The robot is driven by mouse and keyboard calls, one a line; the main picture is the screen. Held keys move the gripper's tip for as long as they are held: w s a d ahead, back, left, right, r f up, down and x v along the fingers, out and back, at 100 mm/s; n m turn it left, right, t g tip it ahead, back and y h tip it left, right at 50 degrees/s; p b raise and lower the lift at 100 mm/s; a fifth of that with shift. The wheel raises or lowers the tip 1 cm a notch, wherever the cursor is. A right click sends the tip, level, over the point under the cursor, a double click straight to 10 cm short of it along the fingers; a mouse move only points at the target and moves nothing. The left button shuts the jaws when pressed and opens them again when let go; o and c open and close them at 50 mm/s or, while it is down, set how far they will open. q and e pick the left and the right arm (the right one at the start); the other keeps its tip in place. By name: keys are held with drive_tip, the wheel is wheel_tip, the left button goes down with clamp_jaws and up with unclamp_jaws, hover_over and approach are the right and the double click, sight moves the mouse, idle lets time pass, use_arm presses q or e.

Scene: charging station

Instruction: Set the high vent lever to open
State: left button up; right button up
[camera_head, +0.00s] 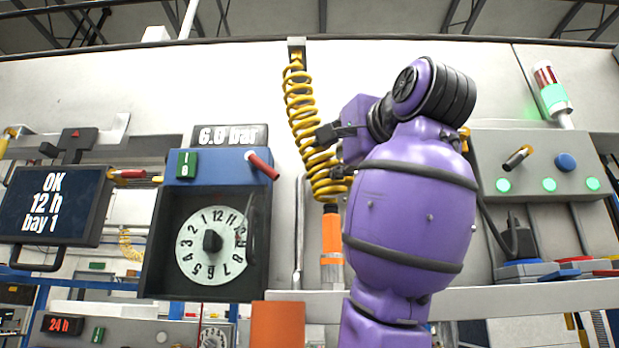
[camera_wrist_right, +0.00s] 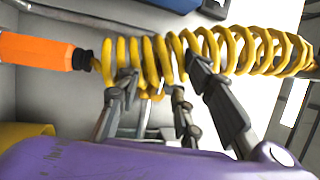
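None of the levers in view carries a label that I can read as high vent. A red-handled lever (camera_head: 262,165) slants from the upper right of the blue-topped box under the 6.0 bar display. A lever with a yellowish end (camera_head: 518,158) sticks out of the grey panel at right. A red-and-yellow handle (camera_head: 128,174) is beside the OK screen. My right gripper (camera_head: 336,153) is open, its fingers at the yellow coiled hose (camera_head: 302,95). The hose also crosses the fingertips in the right wrist view (camera_wrist_right: 225,48); contact is unclear. My left gripper is out of view.
A numbered dial (camera_head: 211,263) sits below the blue top. The orange tool (camera_head: 332,238) hangs under the coil. The grey panel (camera_head: 545,146) has green lights and a blue button. A red-and-green beacon (camera_head: 552,95) stands above it. My right arm covers the middle.

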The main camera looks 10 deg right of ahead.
sight(323, 163)
drive_tip(key=shift+w+r, duration=0.25)
drive_tip(key=shift+w, duration=0.3)
drive_tip(key=x, duration=0.5)
drive_tip(key=shift+w+r, duration=0.1)
drive_tip(key=shift+w, duration=0.1)
drive_tip(key=shift+a, duration=0.1)
clamp_jaws()
